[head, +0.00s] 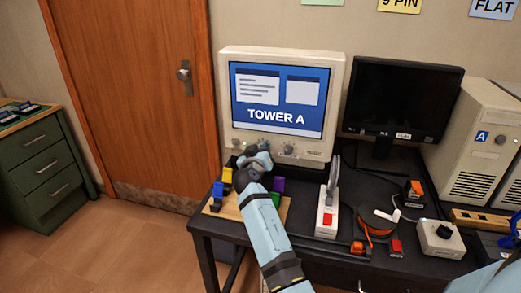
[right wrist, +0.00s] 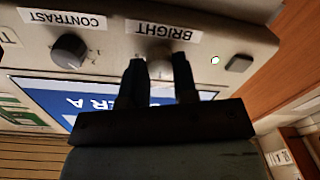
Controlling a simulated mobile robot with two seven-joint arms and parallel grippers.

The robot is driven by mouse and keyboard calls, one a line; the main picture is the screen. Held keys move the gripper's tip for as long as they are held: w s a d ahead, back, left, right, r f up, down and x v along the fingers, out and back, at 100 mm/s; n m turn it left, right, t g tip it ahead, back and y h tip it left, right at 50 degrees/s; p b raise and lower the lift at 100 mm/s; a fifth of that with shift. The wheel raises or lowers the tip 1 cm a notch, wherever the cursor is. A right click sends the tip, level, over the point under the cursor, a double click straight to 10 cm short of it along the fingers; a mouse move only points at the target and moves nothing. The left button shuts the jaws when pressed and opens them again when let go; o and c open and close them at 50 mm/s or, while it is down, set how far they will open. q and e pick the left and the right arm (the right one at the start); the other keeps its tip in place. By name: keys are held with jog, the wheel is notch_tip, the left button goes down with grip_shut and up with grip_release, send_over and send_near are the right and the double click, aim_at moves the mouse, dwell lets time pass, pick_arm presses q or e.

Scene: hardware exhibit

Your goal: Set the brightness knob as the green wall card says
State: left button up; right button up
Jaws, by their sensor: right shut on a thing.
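The cream monitor (head: 227,110) shows "TOWER A" on its blue screen. My right gripper (head: 262,151) is at its lower front edge and hides the brightness knob in the head view. In the right wrist view, upside down, the "BRIGHT" label (right wrist: 160,29) sits by the grey brightness knob (right wrist: 158,68), which is between the two fingers of my right gripper (right wrist: 159,62). The gripper is shut on it; its pointer is not readable. A green wall card (head: 322,2) is cut off at the top edge, its writing out of view. My left gripper is not in view.
The contrast knob (right wrist: 69,50) is beside the brightness knob; a lit lamp (right wrist: 215,60) and dark button (right wrist: 239,63) are on the other side. Coloured blocks stand on a wooden board (head: 228,210) below the gripper. A black monitor (head: 400,95) stands to the right.

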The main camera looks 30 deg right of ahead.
pick_arm(q)
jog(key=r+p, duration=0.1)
jog(key=p, duration=0.1)
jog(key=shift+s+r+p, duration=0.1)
jog(key=shift+p, duration=0.3)
pick_arm(e)
jog(key=n, duration=0.5)
jog(key=shift+r+n, duration=0.1)
jog(key=shift+n, duration=0.3)
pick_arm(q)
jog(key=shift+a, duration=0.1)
pick_arm(e)
jog(key=o, duration=0.9)
